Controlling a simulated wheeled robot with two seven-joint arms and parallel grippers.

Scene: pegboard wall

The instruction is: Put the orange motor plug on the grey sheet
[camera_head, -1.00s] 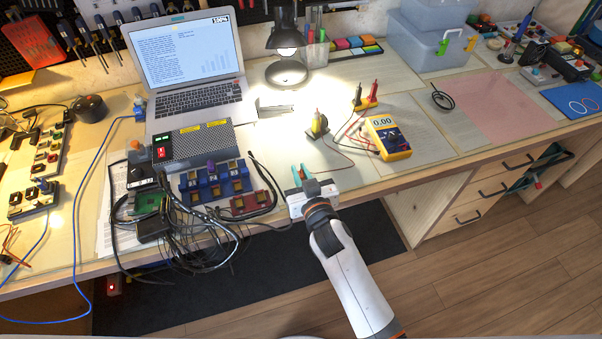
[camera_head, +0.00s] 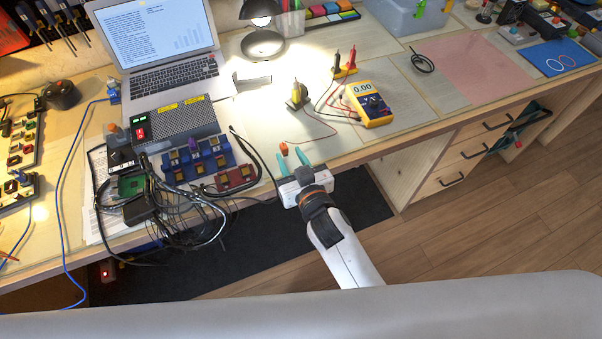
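My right gripper (camera_head: 293,161) is at the bench's front edge, and its two teal fingers stand apart. A small orange piece (camera_head: 284,148), which looks like the motor plug, is at the tip of the left finger. It does not appear clamped between the fingers; whether it touches one is too small to tell. A pale grey sheet (camera_head: 412,104) lies flat on the bench to the right, beside and partly under the yellow multimeter (camera_head: 370,104). My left gripper is not in view.
Tangled black cables (camera_head: 180,212) and a blue connector block (camera_head: 197,160) are left of the gripper. Thin test leads (camera_head: 322,118) cross the bench ahead. A pink sheet (camera_head: 470,68) lies farther right. The lamp (camera_head: 262,42) and laptop (camera_head: 165,50) stand behind.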

